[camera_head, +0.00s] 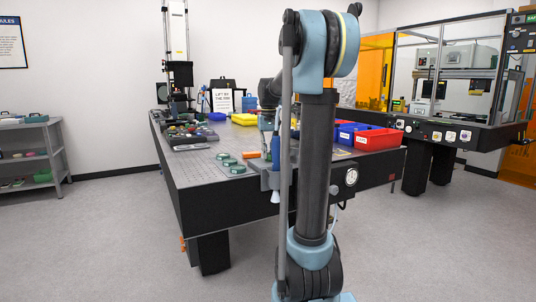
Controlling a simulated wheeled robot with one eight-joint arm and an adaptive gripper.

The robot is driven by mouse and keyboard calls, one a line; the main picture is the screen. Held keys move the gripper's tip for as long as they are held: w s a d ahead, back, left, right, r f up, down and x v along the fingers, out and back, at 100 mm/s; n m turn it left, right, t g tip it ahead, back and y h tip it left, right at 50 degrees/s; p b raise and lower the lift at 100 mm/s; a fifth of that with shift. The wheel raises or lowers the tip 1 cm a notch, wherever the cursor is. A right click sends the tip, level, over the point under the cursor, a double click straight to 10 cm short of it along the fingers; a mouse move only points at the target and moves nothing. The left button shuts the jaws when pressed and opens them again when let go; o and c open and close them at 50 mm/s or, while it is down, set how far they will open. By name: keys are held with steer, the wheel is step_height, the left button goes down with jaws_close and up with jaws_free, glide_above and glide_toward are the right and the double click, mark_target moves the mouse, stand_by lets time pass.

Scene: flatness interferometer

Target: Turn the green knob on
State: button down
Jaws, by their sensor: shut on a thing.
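No green knob can be made out for certain in the head view. Several small green-topped round parts (228,161) lie on the near left of the perforated table (205,172), and I cannot tell whether any of them is a knob. My own arm rises through the middle of the view and bends away over the table. Its far end shows only in part, left of the upright link. The fingers of my gripper are hidden behind the arm, so what they touch does not show.
A gauge (351,177) sits on the table's front side. A red bin (377,139) and blue bins (347,131) stand at the right. A tool holder with an orange handle (252,155) is at the near edge. An enclosed bench (455,133) stands beyond; the left floor is clear.

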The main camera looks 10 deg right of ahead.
mark_target(269, 153)
steer(key=shift+w+n, duration=0.1)
steer(key=shift+n, duration=1.6)
steer(key=c, duration=1.6)
jaws_free()
steer(key=shift+r, duration=0.1)
step_height(269, 153, up, 12)
